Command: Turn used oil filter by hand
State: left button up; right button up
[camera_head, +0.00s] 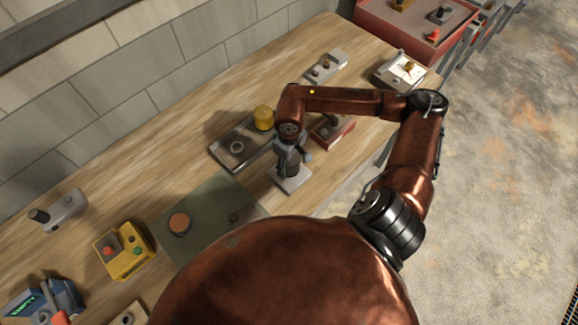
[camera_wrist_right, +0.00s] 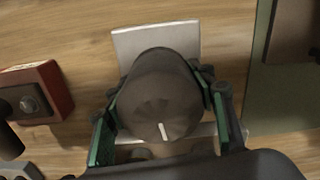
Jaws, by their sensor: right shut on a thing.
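The used oil filter is a dark cylinder (camera_wrist_right: 160,95) with a short pale mark on its end face, in the middle of the right wrist view. It stands over a light metal plate (camera_wrist_right: 155,42), which also shows in the head view (camera_head: 291,181). My right gripper (camera_wrist_right: 162,112) is shut on the filter, with a green-padded finger on each side of it. In the head view my right gripper (camera_head: 291,158) comes down from above over the filter, which is mostly hidden there. My left gripper is not in view.
A metal tray (camera_head: 222,158) and a yellow cylinder (camera_head: 264,118) stand beside the gripper. A red box (camera_head: 345,130) is close on the right. A green mat (camera_head: 205,205) with a round orange-brown piece (camera_head: 179,223) lies to the left. A yellow button box (camera_head: 123,250) stands farther left.

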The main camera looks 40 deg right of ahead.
dwell(0.3)
jog(key=n+b, duration=0.2)
jog(key=shift+f+b, duration=0.25)
jog(key=shift+b, duration=0.1)
jog(key=shift+r+n+b, duration=0.1)
jog(key=shift+n+b, duration=0.35)
jog(key=shift+n, duration=0.25)
jog(key=shift+r, duration=0.15)
